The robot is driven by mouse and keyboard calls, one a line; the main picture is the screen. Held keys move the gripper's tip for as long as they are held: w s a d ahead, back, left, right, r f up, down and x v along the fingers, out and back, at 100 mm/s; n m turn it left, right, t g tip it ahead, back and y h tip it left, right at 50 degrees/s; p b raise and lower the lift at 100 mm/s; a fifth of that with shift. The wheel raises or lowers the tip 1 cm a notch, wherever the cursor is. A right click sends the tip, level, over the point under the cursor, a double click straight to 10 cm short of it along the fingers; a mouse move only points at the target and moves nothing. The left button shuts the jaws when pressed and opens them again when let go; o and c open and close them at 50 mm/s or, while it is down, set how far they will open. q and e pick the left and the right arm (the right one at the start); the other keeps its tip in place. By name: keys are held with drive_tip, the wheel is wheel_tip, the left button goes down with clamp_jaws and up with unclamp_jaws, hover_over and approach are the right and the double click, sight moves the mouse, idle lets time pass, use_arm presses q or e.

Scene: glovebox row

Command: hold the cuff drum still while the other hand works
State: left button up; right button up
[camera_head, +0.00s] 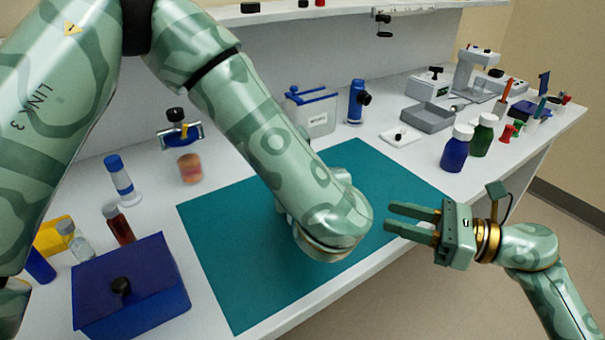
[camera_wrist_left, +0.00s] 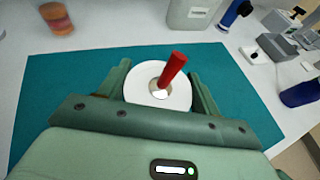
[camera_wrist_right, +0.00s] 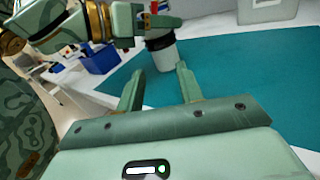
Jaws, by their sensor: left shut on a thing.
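The cuff drum shows in the left wrist view as a white round piece (camera_wrist_left: 147,76) with a red peg (camera_wrist_left: 173,70) standing up from its middle. My left gripper (camera_wrist_left: 158,88) is shut on it, one finger on each side. In the right wrist view the drum (camera_wrist_right: 162,55) is a white cylinder with a dark band, at the left gripper's fingers, over the teal mat (camera_wrist_right: 240,70). In the head view my left arm hides the drum and left gripper. My right gripper (camera_head: 391,218) is open and empty, apart from the drum, near the mat's right front edge.
A blue box (camera_head: 135,285) with a black knob stands at the left front. Blue (camera_head: 457,150) and green (camera_head: 483,136) bottles stand right of the mat. Much of the mat is bare.

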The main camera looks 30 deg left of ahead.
idle(0.4)
drive_tip(key=shift+w+r, duration=0.1)
drive_tip(key=shift+r, duration=0.1)
drive_tip(key=c, duration=0.6)
drive_tip(key=shift+w+d+r, duration=0.3)
drive_tip(key=shift+r, duration=0.2)
clamp_jaws()
drive_tip(key=s+a+r+t+y, duration=0.1)
drive_tip(key=s+a+r+y, duration=0.1)
drive_tip(key=s+r, duration=0.35)
drive_tip(key=s+a+r+t+y, duration=0.1)
drive_tip(key=s+a+r, duration=0.1)
drive_tip(key=r, duration=0.6)
wheel_tip(320, 180, down, 13)
drive_tip(key=d+m+t+h, duration=0.2)
drive_tip(key=m+t+h, duration=0.35)
drive_tip(key=h, duration=0.35)
drive_tip(key=shift+t, duration=0.25)
drive_tip(key=x, duration=0.9)
drive_tip(key=shift+a, duration=0.45)
